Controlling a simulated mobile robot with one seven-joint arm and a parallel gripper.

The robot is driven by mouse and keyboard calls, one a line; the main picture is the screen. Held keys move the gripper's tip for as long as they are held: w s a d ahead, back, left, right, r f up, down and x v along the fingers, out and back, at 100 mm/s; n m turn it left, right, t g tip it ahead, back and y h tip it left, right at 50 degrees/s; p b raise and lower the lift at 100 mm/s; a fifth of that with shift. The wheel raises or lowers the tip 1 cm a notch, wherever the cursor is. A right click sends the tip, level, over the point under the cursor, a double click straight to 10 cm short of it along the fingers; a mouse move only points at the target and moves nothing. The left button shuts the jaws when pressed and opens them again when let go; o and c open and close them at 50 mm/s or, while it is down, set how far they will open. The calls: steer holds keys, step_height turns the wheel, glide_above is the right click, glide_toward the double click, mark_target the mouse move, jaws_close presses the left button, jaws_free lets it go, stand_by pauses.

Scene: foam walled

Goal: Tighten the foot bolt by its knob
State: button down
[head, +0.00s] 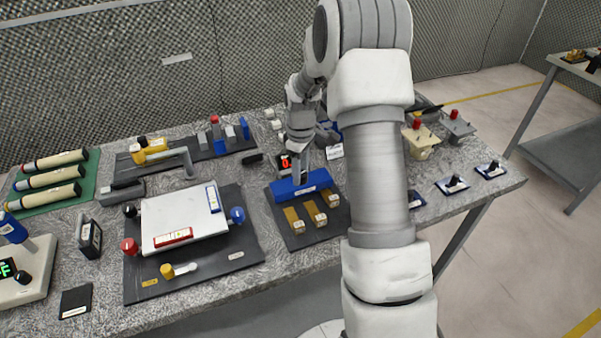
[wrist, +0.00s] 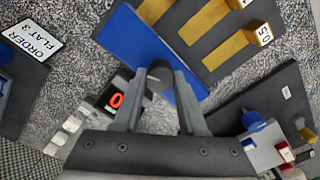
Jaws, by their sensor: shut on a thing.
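My gripper (wrist: 158,92) points down, its two grey fingers on either side of a dark round knob (wrist: 160,73) and shut on it. The knob is at the edge of a blue block (wrist: 138,45). In the head view my gripper (head: 298,165) is over the same blue block (head: 302,185), and the knob is hidden there. Beside the fingers a small black display (wrist: 118,99) shows a red 0; it also shows in the head view (head: 286,162). The bolt's shaft is hidden under the knob.
A dark mat with several tan strips (head: 310,211) lies in front of the block. A white plate (head: 180,217) with coloured knobs stands left. A sign (wrist: 32,42) reads "ORDER FLAT 3". My arm hides part of the table's right side.

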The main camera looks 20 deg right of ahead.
steer(key=m, duration=0.5)
steer(key=shift+m+b, duration=0.3)
steer(key=m, duration=0.5)
steer(key=shift+d, duration=0.1)
steer(key=m, duration=0.5)
steer(key=shift+r+m, duration=0.1)
steer(key=shift+m, duration=0.3)
steer(key=m+p, duration=0.1)
steer(key=m, duration=0.3)
steer(key=shift+d+m, duration=0.1)
steer(key=shift+m, duration=0.6)
steer(key=shift+c, duration=2.3)
jaws_free()
